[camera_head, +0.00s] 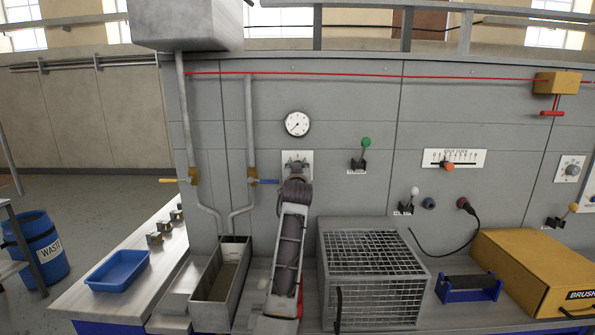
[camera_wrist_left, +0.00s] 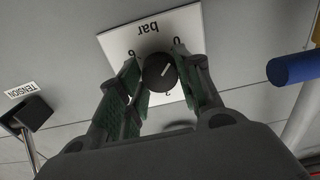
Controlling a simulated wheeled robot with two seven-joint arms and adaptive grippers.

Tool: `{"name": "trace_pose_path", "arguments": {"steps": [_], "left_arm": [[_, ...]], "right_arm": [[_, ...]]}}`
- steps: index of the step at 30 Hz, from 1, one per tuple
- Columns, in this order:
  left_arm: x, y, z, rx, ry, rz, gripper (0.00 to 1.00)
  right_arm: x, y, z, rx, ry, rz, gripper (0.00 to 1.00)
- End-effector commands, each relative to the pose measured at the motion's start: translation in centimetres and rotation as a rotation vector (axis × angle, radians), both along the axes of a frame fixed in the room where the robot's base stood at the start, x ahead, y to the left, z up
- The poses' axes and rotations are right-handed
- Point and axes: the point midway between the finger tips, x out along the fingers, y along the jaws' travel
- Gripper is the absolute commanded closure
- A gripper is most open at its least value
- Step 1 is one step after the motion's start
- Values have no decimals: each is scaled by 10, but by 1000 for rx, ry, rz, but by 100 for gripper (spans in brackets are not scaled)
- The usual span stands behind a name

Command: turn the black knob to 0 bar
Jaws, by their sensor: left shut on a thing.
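The black knob (camera_wrist_left: 158,73) sits on a white plate (camera_wrist_left: 120,42) marked "bar", which appears upside down in the left wrist view. A pale line on the knob slants toward the upper right, roughly toward the side of the 0. The digits 0, 6 and 2 show; other marks are hidden. My left gripper (camera_wrist_left: 161,70) has its green-padded fingers on both sides of the knob, shut on it. In the head view, my left gripper (camera_head: 296,170) covers the knob in front of the plate (camera_head: 289,156). My right gripper is not in view.
A round gauge (camera_head: 297,123) is above the plate. A blue-handled valve (camera_head: 266,181) is close on the left, a green-topped lever (camera_head: 366,144) on the right. A wire cage (camera_head: 372,278) and a metal trough (camera_head: 214,290) stand below.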

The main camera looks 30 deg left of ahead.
Motion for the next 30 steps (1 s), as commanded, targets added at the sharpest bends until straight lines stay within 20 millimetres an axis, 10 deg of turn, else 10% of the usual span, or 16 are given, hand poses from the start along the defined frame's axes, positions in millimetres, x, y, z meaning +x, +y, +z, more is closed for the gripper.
{"name": "trace_pose_path", "arguments": {"steps": [5, 6, 11, 30], "left_arm": [[1, 0, -5, -5, 8, -1, 89], [1, 0, -5, -5, 8, -1, 63], [1, 0, -3, -2, 6, -1, 43], [-10, -7, -1, 1, 2, -1, 43]], "right_arm": [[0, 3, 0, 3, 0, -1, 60], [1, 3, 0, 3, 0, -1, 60], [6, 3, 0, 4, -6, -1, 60], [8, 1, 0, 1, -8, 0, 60]]}}
